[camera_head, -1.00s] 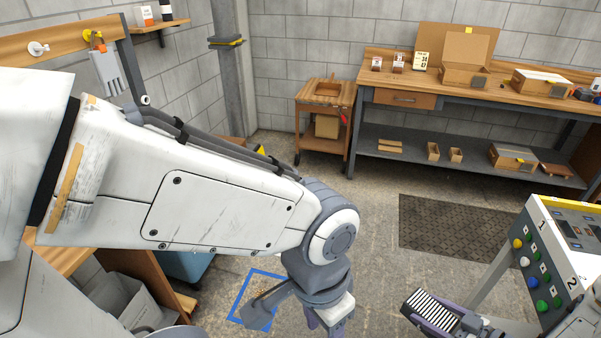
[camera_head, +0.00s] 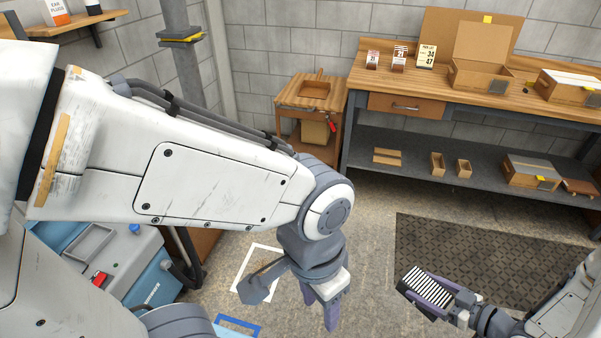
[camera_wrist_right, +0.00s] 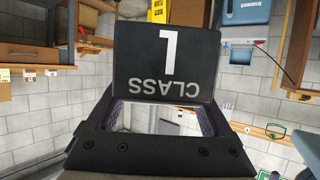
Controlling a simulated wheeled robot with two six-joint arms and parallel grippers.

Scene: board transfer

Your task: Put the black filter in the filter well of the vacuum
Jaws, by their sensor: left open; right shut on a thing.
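The black filter (camera_head: 428,288) shows white pleats in the head view. Its black face marked "CLASS 1" (camera_wrist_right: 165,50) shows in the right wrist view. My right gripper (camera_head: 444,294) is shut on the filter, holding it above the floor at lower right. My left gripper (camera_head: 319,306) is open and empty, pointing down near the bottom centre. The blue and grey vacuum (camera_head: 152,284) stands at lower left, partly hidden by my left arm. A grey rectangular recess on its top (camera_head: 90,243) looks like the filter well. The filter is far from the vacuum.
A wooden workbench (camera_head: 385,75) with boxes runs along the back wall, and a small wooden cart (camera_head: 313,95) stands beside it. A dark mat (camera_head: 480,255) lies on the floor at right. White (camera_head: 246,273) and blue (camera_head: 238,322) floor outlines lie near the vacuum.

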